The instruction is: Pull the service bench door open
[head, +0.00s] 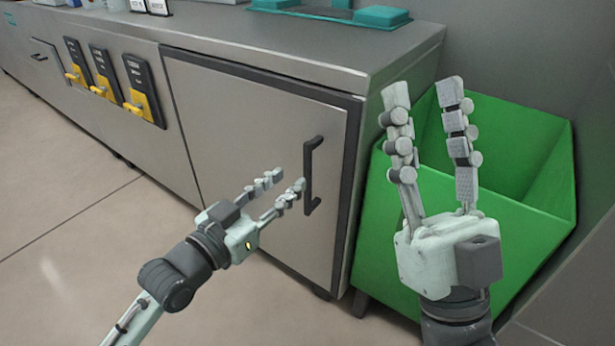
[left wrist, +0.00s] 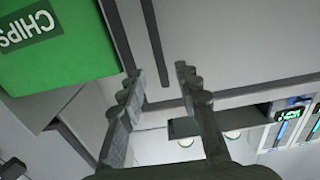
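The service bench door (head: 245,140) is a grey panel in a dark frame and looks closed. Its black vertical handle (head: 312,175) is near the door's right edge. My left gripper (head: 290,180) is open, with its fingertips just left of the handle in the head view. In the left wrist view, the handle (left wrist: 153,42) is a dark bar lined up with the gap between the open fingertips (left wrist: 160,72). I cannot tell whether the fingers touch it. My right gripper (head: 423,93) is open and empty, pointing up in front of the green bin.
The green bin (head: 500,215) stands right of the bench; its label reads "CHIPS" in the left wrist view (left wrist: 50,45). Yellow-handled switches (head: 142,103) line the bench front on the left. Teal items (head: 381,16) lie on the bench top (head: 270,50). The floor (head: 80,200) in front is clear.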

